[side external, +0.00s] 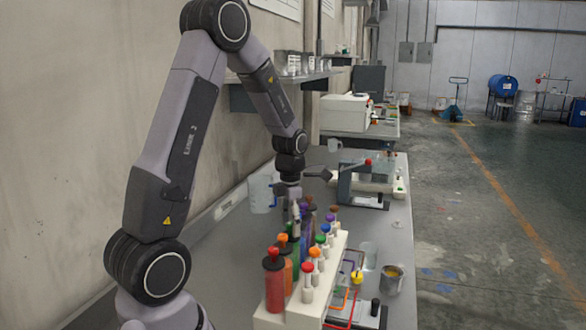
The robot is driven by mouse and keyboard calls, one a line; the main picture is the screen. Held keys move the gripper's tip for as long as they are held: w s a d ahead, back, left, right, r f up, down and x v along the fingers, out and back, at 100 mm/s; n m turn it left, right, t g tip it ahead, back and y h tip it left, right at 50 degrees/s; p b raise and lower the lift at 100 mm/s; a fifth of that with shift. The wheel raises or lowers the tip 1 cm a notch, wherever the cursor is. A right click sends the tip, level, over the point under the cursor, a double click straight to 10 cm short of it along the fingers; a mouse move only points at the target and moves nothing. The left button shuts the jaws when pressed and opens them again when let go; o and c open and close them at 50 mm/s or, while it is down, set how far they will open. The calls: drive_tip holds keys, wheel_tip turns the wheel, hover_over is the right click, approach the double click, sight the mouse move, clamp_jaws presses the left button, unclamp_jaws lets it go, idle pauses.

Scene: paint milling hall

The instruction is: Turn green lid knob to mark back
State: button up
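A pale rack (328,278) on the bench holds a row of bottles and a row of small vials with coloured knobs. A green bottle (295,249) stands behind the orange one and is partly hidden by it. A small vial in the front row has a green knob (320,240). I cannot tell any mark on either lid. My gripper (295,213) points down over the back row, close above the green bottle's place. It overlaps the bottle tops there, so contact is unclear. Its fingers are too small to tell whether they are open or shut.
Red (275,285) and orange bottles stand at the rack's near end, purple ones farther back. A clear jug (261,193) stands left of my gripper. A metal cup (392,280) and a yellow knob (357,278) are right of the rack. A grey-framed device (366,185) stands behind.

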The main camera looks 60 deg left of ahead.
sight(291, 223)
wheel_tip(291, 223, up, 12)
idle(0.7)
drive_tip(key=s+d+r+m+t, duration=0.2)
drive_tip(key=s+d+m, duration=0.5)
drive_tip(key=m, duration=1.1)
drive_tip(key=s+d+r+m+t, duration=0.3)
drive_tip(key=s+d+m, duration=0.5)
drive_tip(key=m, duration=1)
drive_tip(key=shift+s+r+t, duration=0.15)
drive_tip(key=shift+r+t, duration=0.15)
drive_tip(key=shift+r, duration=0.15)
